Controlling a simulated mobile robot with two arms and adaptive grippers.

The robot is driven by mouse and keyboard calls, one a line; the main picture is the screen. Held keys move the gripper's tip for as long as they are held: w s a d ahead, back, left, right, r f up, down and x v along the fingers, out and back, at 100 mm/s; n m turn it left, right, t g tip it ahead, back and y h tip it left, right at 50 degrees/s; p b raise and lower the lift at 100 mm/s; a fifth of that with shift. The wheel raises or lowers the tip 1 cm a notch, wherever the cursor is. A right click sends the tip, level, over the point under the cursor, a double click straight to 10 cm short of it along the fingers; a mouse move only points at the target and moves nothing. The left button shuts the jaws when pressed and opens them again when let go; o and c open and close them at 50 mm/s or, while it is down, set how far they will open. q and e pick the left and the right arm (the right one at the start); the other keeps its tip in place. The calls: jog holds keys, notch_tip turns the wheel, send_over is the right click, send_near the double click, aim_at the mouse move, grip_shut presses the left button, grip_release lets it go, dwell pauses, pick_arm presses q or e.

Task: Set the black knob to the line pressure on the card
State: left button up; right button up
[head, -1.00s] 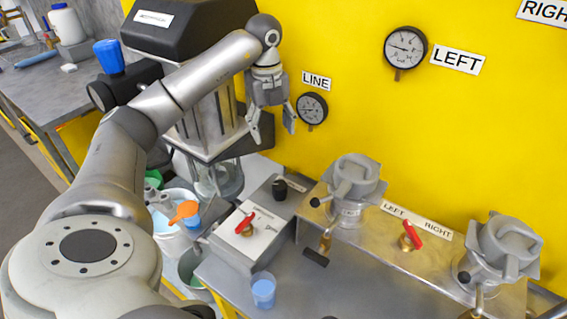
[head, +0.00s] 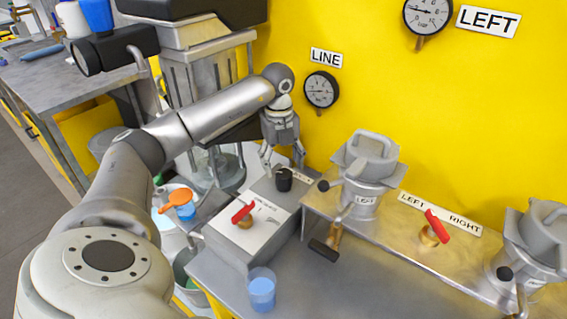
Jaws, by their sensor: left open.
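The black knob (head: 284,179) stands on the back end of a grey control box, in the middle of the head view. My left gripper (head: 283,163) points down with its fingers spread, empty, just above or behind the knob; I cannot tell the exact gap. The round LINE gauge (head: 321,90) hangs on the yellow wall below its LINE sign (head: 326,58); its needle is too small to read. I cannot make out a card with a pressure on it. My right gripper is not in view.
A red-handled valve (head: 243,212) sits on the box's white panel (head: 265,232). A cup of blue liquid (head: 262,291) stands in front. The LEFT pot (head: 362,180) and a second red valve (head: 436,226) are to the right. The grey bench front is mostly clear.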

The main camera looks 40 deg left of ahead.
aim_at(283, 173)
pick_arm(q)
notch_tip(283, 173, down, 5)
jog(key=shift+w+r, duration=0.1)
jog(key=shift+w, duration=0.05)
jog(key=c, duration=1)
jog(key=shift+c, duration=0.2)
